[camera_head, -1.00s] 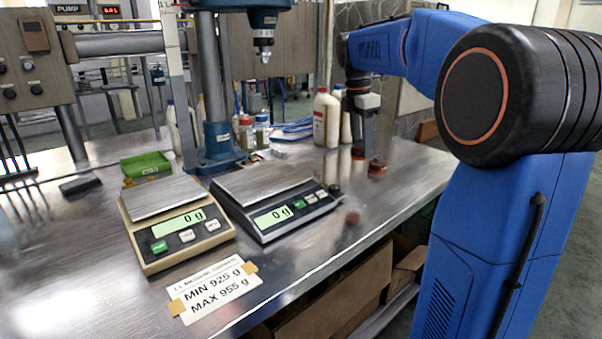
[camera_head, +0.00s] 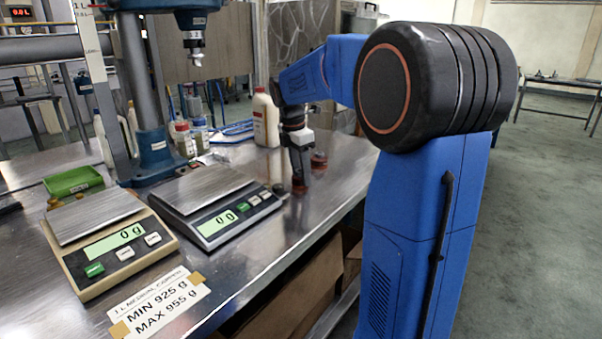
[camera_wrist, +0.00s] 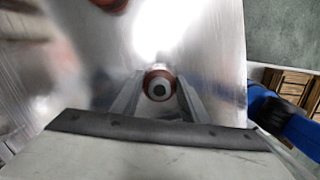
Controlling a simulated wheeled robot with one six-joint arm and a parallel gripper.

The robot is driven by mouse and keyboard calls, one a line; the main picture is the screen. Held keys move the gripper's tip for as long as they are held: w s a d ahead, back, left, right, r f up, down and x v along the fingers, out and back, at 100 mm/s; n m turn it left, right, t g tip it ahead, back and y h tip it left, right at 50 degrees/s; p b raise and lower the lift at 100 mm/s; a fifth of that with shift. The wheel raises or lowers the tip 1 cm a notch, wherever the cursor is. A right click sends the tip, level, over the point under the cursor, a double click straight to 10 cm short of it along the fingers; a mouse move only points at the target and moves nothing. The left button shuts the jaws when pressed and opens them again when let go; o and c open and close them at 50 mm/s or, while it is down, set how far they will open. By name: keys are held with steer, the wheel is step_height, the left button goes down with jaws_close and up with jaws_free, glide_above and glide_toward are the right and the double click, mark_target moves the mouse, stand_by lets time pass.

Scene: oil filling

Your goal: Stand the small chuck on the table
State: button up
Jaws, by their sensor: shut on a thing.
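The small chuck (camera_wrist: 159,86) shows end-on in the wrist view, a grey ring with a dark centre and a reddish-brown rim. My gripper (camera_wrist: 157,96) is shut on it, with one finger on each side. In the head view my gripper (camera_head: 299,172) points down over the right part of the metal table (camera_head: 265,245). A reddish-brown part of the chuck (camera_head: 300,188) shows at the fingertips. I cannot tell whether it touches the table.
Another reddish-brown round piece (camera_head: 319,160) stands just behind my gripper. A black scale (camera_head: 205,190) and a beige scale (camera_head: 105,240) are to the left. A white bottle (camera_head: 266,120) stands behind. The table's front edge is close, with bare metal before the gripper.

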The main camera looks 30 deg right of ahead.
mark_target(296, 171)
steer(key=shift+f, duration=0.1)
steer(key=o, duration=1.3)
steer(key=shift+c, duration=0.2)
step_height(296, 171, up, 12)
steer(key=a, duration=0.1)
steer(key=shift+a, duration=0.4)
